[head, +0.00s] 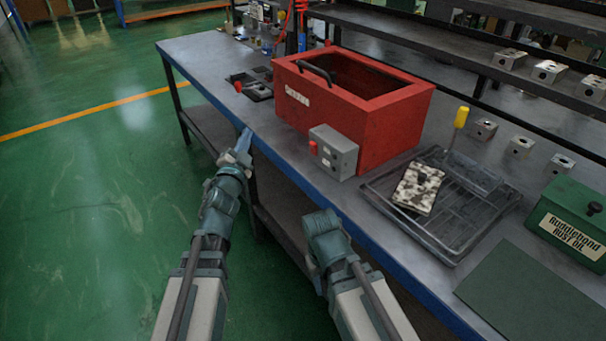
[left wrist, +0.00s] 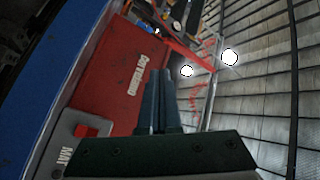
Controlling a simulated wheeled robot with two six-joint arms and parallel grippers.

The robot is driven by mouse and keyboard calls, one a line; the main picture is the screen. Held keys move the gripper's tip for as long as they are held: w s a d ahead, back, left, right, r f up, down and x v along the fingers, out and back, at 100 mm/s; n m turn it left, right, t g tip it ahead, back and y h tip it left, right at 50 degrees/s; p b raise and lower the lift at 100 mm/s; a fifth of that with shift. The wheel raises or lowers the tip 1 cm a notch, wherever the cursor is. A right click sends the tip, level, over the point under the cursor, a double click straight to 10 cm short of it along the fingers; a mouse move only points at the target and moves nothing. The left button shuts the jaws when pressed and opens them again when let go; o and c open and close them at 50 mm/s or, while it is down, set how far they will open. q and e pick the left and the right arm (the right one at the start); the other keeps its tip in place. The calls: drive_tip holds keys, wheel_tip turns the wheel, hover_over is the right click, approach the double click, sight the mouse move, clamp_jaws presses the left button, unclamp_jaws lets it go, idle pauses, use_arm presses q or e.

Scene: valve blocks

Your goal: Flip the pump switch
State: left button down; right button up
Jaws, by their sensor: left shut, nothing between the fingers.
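The grey switch box (head: 334,152) is mounted on the front of the red tank (head: 395,128). A red switch (head: 313,147) sticks out at its left side. In the left wrist view the grey box (left wrist: 62,122) and its red switch (left wrist: 84,130) show at the lower left. My left gripper (head: 244,141) is shut and empty, at the table's front edge, left of the switch and apart from it. Its two fingers (left wrist: 160,100) lie together in the left wrist view. My right gripper (head: 325,235) is in front of the table edge; its fingers cannot be made out.
A dark tray (head: 457,234) with a spotted cloth and a yellow-handled tool lies right of the tank. A green rust oil can (head: 572,220) and a green mat (head: 530,300) are farther right. Metal valve blocks (head: 520,147) stand behind. Small parts crowd the table's far left.

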use_arm(q)
drive_tip(key=s+d+f+m+g+h+b, duration=0.2)
drive_tip(key=s+f+m+g+h+b, duration=0.1)
drive_tip(key=m+h+b, duration=0.3)
drive_tip(key=s+d+f+m+g+h+b, duration=0.3)
drive_tip(key=s+f+m+h+b, duration=0.3)
drive_tip(key=m+h, duration=0.4)
drive_tip(key=shift+f+m+b, duration=0.3)
drive_tip(key=shift+m+b, duration=0.3)
use_arm(e)
wheel_tip(320, 180, down, 15)
drive_tip(key=shift+f, duration=0.1)
use_arm(q)
drive_tip(key=p, duration=0.5)
approach(312, 145)
drive_tip(key=x, duration=0.5)
drive_tip(key=shift+w+d+r, duration=0.1)
drive_tip(key=shift+d+r, duration=0.05)
drive_tip(key=shift+r, duration=0.05)
drive_tip(key=shift+w+d+r+p, duration=0.2)
drive_tip(key=shift+w+d+p, duration=0.15)
drive_tip(key=shift+d, duration=0.15)
use_arm(e)
drive_tip(key=shift+d+r, duration=0.1)
drive_tip(key=shift+r, duration=2.8)
